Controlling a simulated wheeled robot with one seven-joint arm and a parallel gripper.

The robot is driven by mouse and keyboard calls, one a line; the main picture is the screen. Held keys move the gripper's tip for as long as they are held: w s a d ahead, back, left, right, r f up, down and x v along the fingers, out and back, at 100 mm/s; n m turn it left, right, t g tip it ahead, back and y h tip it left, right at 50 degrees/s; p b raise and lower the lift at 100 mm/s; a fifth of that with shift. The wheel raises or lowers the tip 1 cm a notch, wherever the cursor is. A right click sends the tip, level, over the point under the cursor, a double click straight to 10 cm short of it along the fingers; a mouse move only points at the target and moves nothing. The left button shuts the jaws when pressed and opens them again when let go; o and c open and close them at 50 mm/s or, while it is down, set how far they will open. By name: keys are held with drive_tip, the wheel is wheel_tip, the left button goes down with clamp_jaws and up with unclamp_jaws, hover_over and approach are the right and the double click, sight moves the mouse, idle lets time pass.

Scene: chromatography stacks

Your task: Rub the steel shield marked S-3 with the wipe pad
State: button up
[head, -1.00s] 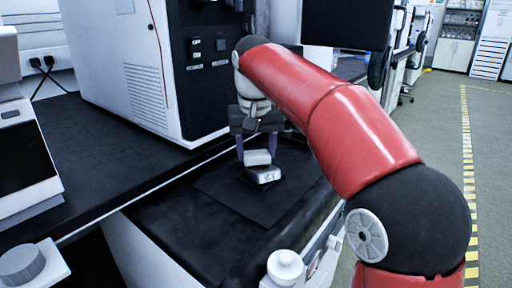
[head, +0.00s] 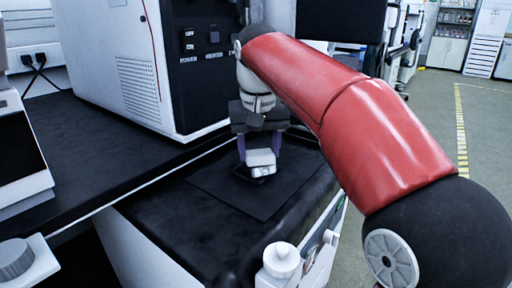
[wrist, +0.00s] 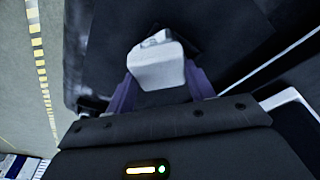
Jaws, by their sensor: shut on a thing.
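My gripper (head: 261,156) is shut on the white wipe pad (head: 260,158), with a purple finger on each side of it. The pad also shows between the fingers in the wrist view (wrist: 157,66). The steel shield (head: 262,171) is a small grey block directly under the pad, on a dark mat. The pad covers most of its top, and I cannot read its marking now. In the wrist view a bit of the shield (wrist: 156,38) shows past the pad's far edge. Whether pad and shield touch is not clear.
The flat dark mat (head: 225,190) lies on a black worktop (head: 190,235) with clear room around. A tall instrument cabinet (head: 125,75) stands behind left. A white knobbed fitting (head: 282,260) is at the front edge. A dark screen (head: 341,22) hangs behind my arm.

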drive_tip(key=shift+s+d+b, duration=0.15)
drive_tip(key=shift+s+d, duration=0.1)
drive_tip(key=shift+s, duration=0.25)
drive_tip(key=shift+s+d+b, duration=0.15)
drive_tip(key=shift+s+d, duration=0.1)
drive_tip(key=shift+s, duration=0.2)
drive_tip(key=shift+r+p, duration=0.25)
drive_tip(key=shift+p, duration=0.1)
drive_tip(key=shift+w+a+f+p, duration=0.1)
drive_tip(key=shift+w+a+p, duration=0.2)
drive_tip(key=shift+w+p, duration=0.25)
drive_tip(key=shift+w+a+p, duration=0.25)
drive_tip(key=shift+w+p, duration=0.2)
drive_tip(key=shift+w, duration=0.05)
drive_tip(key=shift+w+a+f+p, duration=0.2)
drive_tip(key=shift+w+a+p, duration=0.1)
drive_tip(key=shift+w+p, duration=0.25)
drive_tip(key=shift+w+a+f+p, duration=0.15)
drive_tip(key=shift+w+a+p, duration=0.15)
drive_tip(key=shift+w, duration=0.3)
drive_tip(key=shift+w+a+f, duration=0.15)
drive_tip(key=shift+w+f, duration=0.15)
wheel_tip(320, 180, up, 6)
drive_tip(key=w+p, duration=0.1)
drive_tip(key=p, duration=0.6)
drive_tip(key=shift+w+a, duration=0.15)
drive_tip(key=shift+r, duration=0.1)
